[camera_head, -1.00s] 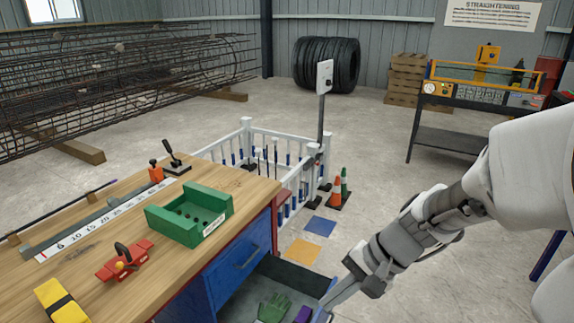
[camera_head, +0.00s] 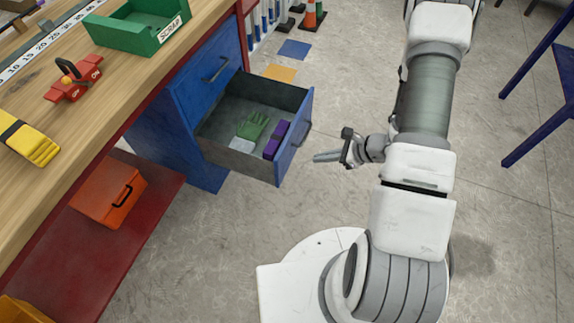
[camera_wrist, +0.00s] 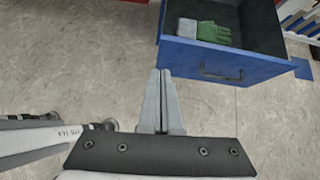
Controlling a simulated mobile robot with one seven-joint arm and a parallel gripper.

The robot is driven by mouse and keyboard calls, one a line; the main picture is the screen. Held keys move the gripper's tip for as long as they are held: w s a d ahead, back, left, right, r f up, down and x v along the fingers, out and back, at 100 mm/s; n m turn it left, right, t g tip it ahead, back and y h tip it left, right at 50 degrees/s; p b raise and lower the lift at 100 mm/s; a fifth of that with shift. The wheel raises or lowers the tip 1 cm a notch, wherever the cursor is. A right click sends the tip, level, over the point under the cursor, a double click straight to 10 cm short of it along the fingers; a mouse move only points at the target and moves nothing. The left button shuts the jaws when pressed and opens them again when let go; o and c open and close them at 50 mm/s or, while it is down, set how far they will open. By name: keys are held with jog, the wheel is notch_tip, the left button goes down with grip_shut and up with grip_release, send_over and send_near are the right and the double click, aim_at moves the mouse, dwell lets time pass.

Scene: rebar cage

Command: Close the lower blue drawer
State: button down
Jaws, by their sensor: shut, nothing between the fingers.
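The lower blue drawer (camera_head: 293,143) is pulled well out of the blue cabinet under the workbench. Its dark handle shows on the front in the wrist view (camera_wrist: 222,77). The upper blue drawer (camera_head: 210,75) is shut.
The wooden workbench (camera_head: 120,85) stands at the left, with a green scrap bin (camera_head: 138,27) on top. An orange box (camera_head: 108,193) sits on the red lower shelf (camera_head: 135,215). Dark blue legs (camera_head: 537,135) stand at the right. The floor right of the drawer is clear.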

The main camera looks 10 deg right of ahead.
notch_tip(320, 180, down, 3)
jog(key=b, duration=0.4)
send_near(278, 163)
jog(key=shift+m, duration=0.4)
jog(key=a+f, duration=0.1)
jog(key=w+f, duration=0.1)
jog(key=f, duration=0.1)
jog(key=a+f, duration=0.1)
jog(key=f, duration=0.1)
jog(key=shift+w+a, duration=0.2)
jog(key=shift+a, duration=0.15)
jog(key=shift+w+a+r, duration=0.15)
jog(key=shift+w+a, duration=0.25)
jog(key=shift+a, duration=0.15)
jog(key=shift+a, duration=0.1)
